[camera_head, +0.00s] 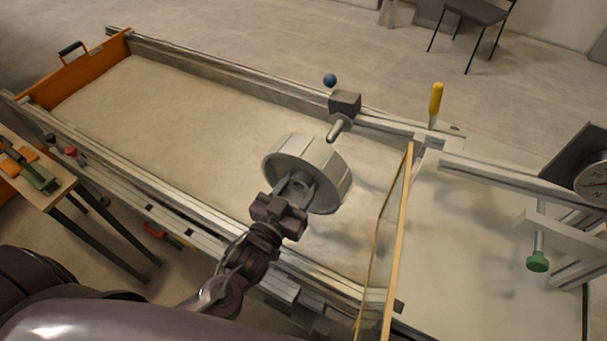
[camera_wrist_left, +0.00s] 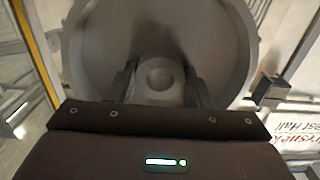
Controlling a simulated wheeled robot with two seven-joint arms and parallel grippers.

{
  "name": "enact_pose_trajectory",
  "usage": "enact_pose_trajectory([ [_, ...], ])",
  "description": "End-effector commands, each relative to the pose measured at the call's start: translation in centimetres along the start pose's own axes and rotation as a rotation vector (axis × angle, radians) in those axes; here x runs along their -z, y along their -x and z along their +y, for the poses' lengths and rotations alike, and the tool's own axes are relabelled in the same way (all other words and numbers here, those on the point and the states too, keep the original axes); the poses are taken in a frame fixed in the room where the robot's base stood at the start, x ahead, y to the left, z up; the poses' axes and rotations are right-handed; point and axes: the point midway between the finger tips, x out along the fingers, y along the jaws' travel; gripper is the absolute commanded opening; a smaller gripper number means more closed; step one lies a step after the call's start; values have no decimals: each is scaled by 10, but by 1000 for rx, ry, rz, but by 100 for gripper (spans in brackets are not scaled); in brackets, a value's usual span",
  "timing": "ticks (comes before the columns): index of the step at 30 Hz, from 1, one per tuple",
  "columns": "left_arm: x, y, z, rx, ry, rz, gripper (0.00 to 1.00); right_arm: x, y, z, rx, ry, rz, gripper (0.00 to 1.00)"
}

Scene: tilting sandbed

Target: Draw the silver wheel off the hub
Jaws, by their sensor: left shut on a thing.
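The silver wheel (camera_head: 322,158) is a broad grey disc with a raised rim and a central boss, held tilted above the sand. My left gripper (camera_head: 290,192) is shut on the wheel's central boss. In the left wrist view the wheel (camera_wrist_left: 90,55) fills the upper middle, and the gripper (camera_wrist_left: 158,85) has one finger on each side of the round boss. The hub (camera_head: 338,130) is a short metal stub on a dark grey block at the far rail. Its tip shows bare, beside the wheel and seemingly apart from it. My right gripper is not in view.
The sandbed (camera_head: 150,110) lies below, with an orange end board (camera_head: 85,75) at the left. A yellow-edged clear panel (camera_head: 400,220) stands close to the wheel's right. A yellow handle (camera_head: 436,100), blue ball (camera_head: 330,80), green knob (camera_head: 537,262) and dial gauge (camera_head: 592,185) are nearby.

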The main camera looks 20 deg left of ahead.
Motion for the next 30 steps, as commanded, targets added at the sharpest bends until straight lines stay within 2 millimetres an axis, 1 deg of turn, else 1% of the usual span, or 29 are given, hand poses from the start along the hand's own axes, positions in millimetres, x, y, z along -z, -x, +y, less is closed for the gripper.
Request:
enact_pose_trajectory([
  [1, 5, 4, 0, 1, 1, 5, 20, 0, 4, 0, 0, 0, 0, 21],
  [18, 4, 54, -1, 2, 0, 6, 20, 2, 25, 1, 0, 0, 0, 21],
  [23, 4, 60, 0, 1, 0, 8, 20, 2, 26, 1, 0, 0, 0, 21],
  [30, 3, 60, 0, 1, 0, 8, 20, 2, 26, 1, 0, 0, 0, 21],
])
